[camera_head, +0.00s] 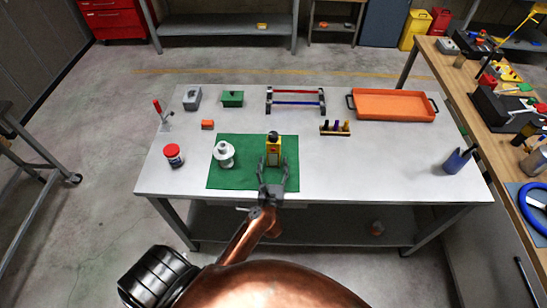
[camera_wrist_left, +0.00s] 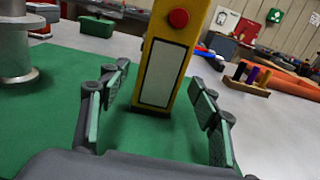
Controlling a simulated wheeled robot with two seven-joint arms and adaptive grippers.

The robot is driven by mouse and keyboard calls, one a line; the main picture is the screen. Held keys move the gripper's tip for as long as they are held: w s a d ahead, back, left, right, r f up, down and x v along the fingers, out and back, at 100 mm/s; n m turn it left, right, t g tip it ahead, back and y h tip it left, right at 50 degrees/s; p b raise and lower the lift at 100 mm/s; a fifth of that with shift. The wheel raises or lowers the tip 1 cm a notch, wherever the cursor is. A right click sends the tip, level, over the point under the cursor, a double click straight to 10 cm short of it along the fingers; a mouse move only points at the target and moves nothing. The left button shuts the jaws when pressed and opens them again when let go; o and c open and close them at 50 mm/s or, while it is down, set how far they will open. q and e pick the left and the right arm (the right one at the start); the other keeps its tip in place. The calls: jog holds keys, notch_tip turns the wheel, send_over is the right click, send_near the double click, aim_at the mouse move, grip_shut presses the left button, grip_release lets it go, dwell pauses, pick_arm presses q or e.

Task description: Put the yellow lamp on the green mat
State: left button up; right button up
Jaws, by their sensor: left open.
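The yellow lamp (camera_head: 273,151) stands upright on the green mat (camera_head: 221,180), towards the mat's right side. In the left wrist view the lamp (camera_wrist_left: 166,62) shows a white panel and a red button, and its base rests on the green mat (camera_wrist_left: 48,108). My left gripper (camera_head: 273,165) is open, with its fingers on either side of the lamp's near face. In the wrist view the open fingers (camera_wrist_left: 158,118) stand apart from the lamp, with gaps on both sides. My right gripper is not in view.
A white flanged part (camera_head: 224,155) stands on the mat left of the lamp. A red-capped jar (camera_head: 174,156), an orange block (camera_head: 208,125) and a green box (camera_head: 232,98) stand on the table. An orange tray (camera_head: 394,106) lies at the back right.

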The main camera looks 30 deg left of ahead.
pick_arm(q)
jog(key=v, duration=0.7)
jog(key=shift+s+d, duration=0.15)
jog(key=shift+s, duration=0.1)
jog(key=shift+s+d, duration=0.2)
jog(key=shift+s, duration=0.15)
